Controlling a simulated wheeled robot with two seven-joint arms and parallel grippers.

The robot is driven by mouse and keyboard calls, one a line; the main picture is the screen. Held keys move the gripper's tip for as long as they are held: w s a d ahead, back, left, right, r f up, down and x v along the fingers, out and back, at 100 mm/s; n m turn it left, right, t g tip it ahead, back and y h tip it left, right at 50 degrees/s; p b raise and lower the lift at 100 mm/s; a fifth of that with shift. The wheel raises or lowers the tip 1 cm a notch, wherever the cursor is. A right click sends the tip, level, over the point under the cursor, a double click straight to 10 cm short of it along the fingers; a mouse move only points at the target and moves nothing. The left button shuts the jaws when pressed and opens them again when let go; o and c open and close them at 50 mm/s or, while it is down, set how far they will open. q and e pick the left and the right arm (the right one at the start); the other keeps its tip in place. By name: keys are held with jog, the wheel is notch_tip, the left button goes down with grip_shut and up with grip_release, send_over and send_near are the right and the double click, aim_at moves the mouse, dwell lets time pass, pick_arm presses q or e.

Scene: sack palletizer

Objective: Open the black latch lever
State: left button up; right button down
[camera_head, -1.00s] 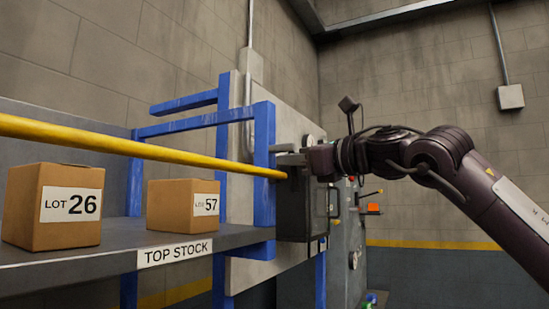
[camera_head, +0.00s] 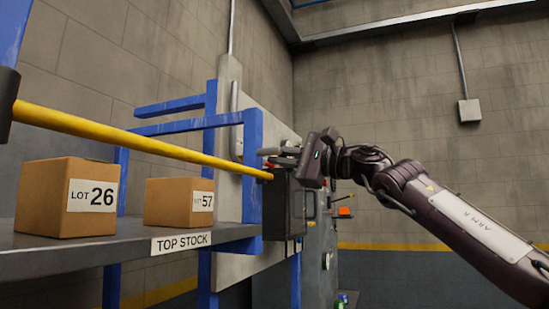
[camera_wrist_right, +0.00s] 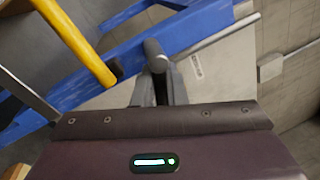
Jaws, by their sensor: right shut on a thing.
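My right gripper (camera_head: 280,157) reaches in from the right, at the top of a dark box (camera_head: 283,208) by the far end of the yellow bar (camera_head: 140,141). In the right wrist view its two grey fingers (camera_wrist_right: 158,88) are shut on a dark rounded bar, which looks like the black latch lever (camera_wrist_right: 152,48). The lever's rounded end sticks out past the fingers. In the head view the lever is hard to tell apart from the fingers. The yellow bar's end also shows in the wrist view (camera_wrist_right: 80,45), left of the fingers and apart from them. My left gripper is not in view.
A blue frame (camera_head: 252,165) stands close left of the gripper. A grey shelf (camera_head: 80,252) labelled TOP STOCK holds the LOT 26 box (camera_head: 52,205) and the LOT 57 box (camera_head: 170,203). An orange part (camera_head: 344,212) is behind the dark box.

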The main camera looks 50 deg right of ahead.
jog(key=shift+r+n, duration=0.1)
jog(key=shift+n, duration=0.5)
jog(key=shift+r+n+y, duration=0.15)
jog(key=shift+n+y, duration=0.15)
jog(key=shift+n, duration=0.6)
jog(key=shift+r+n+y, duration=0.15)
jog(key=shift+n+y, duration=0.25)
jog(key=shift+n, duration=0.5)
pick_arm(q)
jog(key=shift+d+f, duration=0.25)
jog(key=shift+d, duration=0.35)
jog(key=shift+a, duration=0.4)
pick_arm(e)
jog(key=shift+n, duration=0.3)
jog(key=c, duration=1.6)
grip_release()
pick_arm(q)
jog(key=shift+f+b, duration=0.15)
jog(key=shift+b, duration=0.2)
